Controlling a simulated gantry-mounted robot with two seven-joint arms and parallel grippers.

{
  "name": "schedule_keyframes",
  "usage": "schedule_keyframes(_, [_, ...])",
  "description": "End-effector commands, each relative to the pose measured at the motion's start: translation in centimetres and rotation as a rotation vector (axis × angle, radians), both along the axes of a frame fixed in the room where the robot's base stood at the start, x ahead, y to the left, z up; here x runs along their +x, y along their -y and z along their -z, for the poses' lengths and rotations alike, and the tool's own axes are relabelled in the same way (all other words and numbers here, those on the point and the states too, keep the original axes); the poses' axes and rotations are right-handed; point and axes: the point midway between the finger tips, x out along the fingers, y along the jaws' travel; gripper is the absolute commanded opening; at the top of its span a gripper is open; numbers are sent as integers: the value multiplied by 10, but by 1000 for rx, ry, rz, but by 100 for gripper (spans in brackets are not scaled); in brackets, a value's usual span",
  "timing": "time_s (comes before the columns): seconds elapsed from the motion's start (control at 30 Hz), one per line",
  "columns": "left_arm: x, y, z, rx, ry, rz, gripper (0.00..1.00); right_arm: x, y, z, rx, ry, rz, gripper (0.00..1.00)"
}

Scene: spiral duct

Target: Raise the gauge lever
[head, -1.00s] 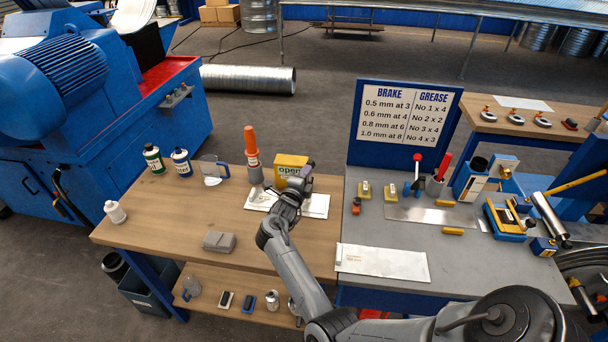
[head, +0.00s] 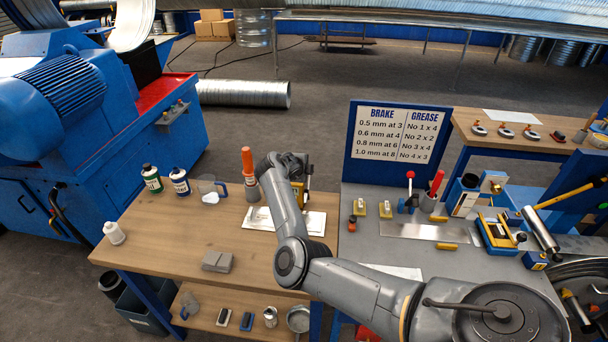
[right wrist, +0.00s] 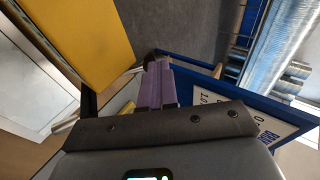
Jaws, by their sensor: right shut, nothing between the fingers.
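A small upright lever with a red ball knob (head: 410,175) stands on a small blue device (head: 406,204) on the grey bench, in front of the chart board; no label shows whether this is the gauge. My right gripper (head: 304,160) is well to the left of it, raised by the yellow box (head: 307,184), which the arm partly hides. In the right wrist view its purple fingers (right wrist: 156,86) are together and empty. The yellow box (right wrist: 80,38) is close by on the left there. My left gripper is not in view.
The blue board (head: 352,145) with the brake and grease chart stands behind the grey bench. An orange-topped bottle (head: 248,172) and a white sheet (head: 258,218) are near my right arm. The wooden bench front is mostly clear.

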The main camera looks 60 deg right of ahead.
Motion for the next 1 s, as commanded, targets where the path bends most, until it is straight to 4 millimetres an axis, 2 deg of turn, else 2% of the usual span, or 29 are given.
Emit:
schedule_keyframes(0.1, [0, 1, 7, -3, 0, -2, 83, 0, 4, 3, 0, 0, 2, 0])
schedule_keyframes(0.4, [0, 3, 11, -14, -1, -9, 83, 2, 8, 4, 0, -1, -1, 0])
schedule_keyframes(0.83, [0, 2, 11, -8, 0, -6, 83, 2, 8, 6, 1, -2, -3, 0])
schedule_keyframes(1.0, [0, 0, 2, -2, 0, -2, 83, 2, 3, -2, 1, -1, -3, 0])
